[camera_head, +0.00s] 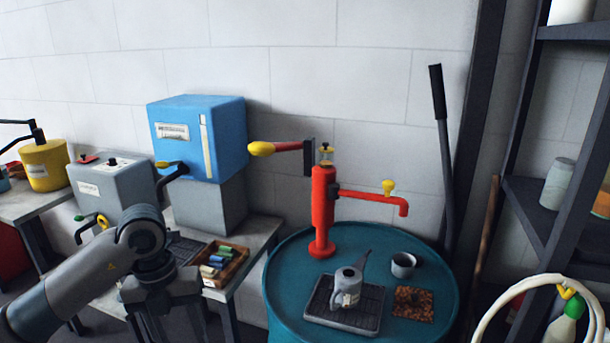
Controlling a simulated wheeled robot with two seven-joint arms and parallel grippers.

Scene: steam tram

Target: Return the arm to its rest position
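My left arm comes in from the lower left, its grey forearm (75,292) bent at a rounded joint. My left gripper (168,318) points down at the bottom edge, in front of the grey bench. Its fingertips are cut off by the frame, so I cannot tell whether it is open or shut. I see no object held in the visible part. My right arm and gripper are not in view.
A teal drum (282,275) carries a red pump (322,205), a grey oil can (347,285) on a dark tray (317,303), and a cup (403,265). A wooden box (236,272) of coloured blocks sits near my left gripper. A blue box (200,135) stands behind. Shelves (530,205) stand right.

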